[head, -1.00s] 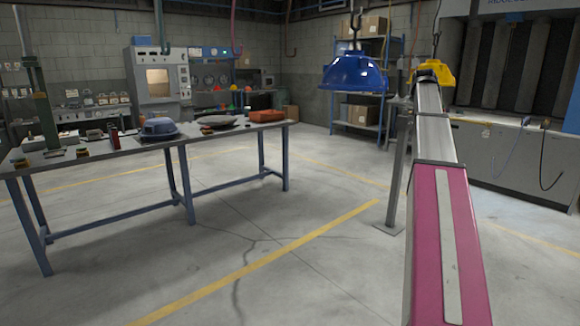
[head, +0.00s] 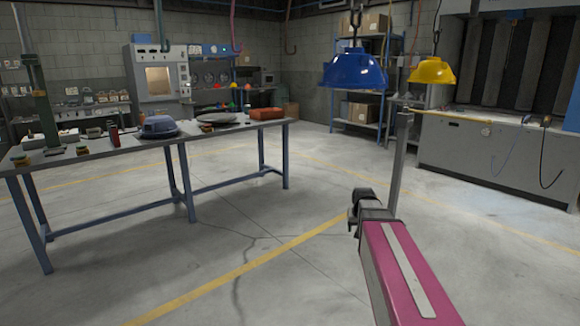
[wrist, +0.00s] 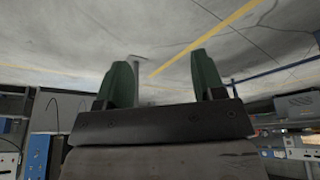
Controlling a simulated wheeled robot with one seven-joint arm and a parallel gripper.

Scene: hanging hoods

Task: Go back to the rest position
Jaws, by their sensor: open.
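My gripper (wrist: 165,85) shows in the wrist view with its two green fingers spread wide apart and nothing between them. That view looks upside down, with the concrete floor at the top. In the head view my arm is folded low at the right, over the floor, and its fingers cannot be made out there. A blue hood (head: 354,72) hangs from a hook at upper centre, and a yellow hood (head: 432,71) hangs farther right. Both hang clear of my arm.
A long workbench (head: 100,153) with a blue hood-like shell (head: 159,126) and an orange case (head: 266,114) stands at left. A grey post (head: 400,165) stands behind my arm. Blue shelving (head: 385,120) and a grey booth (head: 470,155) stand behind. The middle floor is clear.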

